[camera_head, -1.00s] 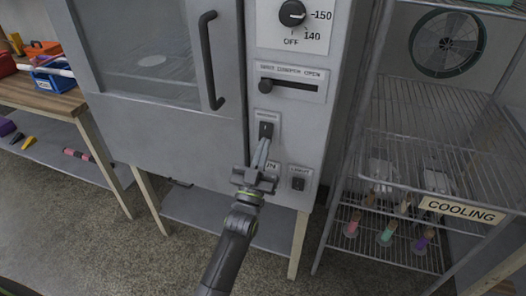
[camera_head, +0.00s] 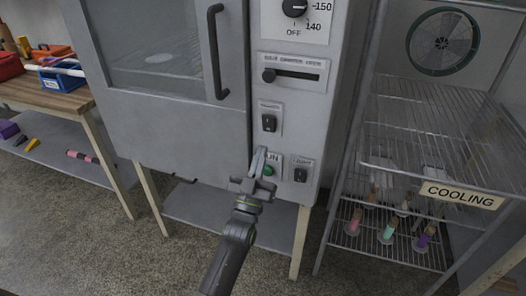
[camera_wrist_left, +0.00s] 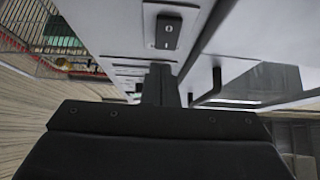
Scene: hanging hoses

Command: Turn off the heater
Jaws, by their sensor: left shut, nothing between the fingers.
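The heater is a grey oven-like cabinet (camera_head: 180,128) with a glass door and a control panel on its right side. A black rocker switch (camera_head: 269,123) sits mid-panel under a small label too blurred to read; which way it is set I cannot tell. A black rocker switch also shows in the left wrist view (camera_wrist_left: 168,32). A black dial (camera_head: 294,8) is at the top, above the word OFF. My left gripper (camera_head: 258,160) is shut and empty, just below the mid-panel switch. It partly covers a green button or lamp (camera_head: 268,170). My right gripper is not in view.
Another black switch (camera_head: 301,174) sits at the panel's lower right, and a slider (camera_head: 290,76) higher up. The door handle (camera_head: 215,55) sticks out left of the panel. A wire rack (camera_head: 420,185) marked COOLING stands right. A wooden table (camera_head: 45,98) is left.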

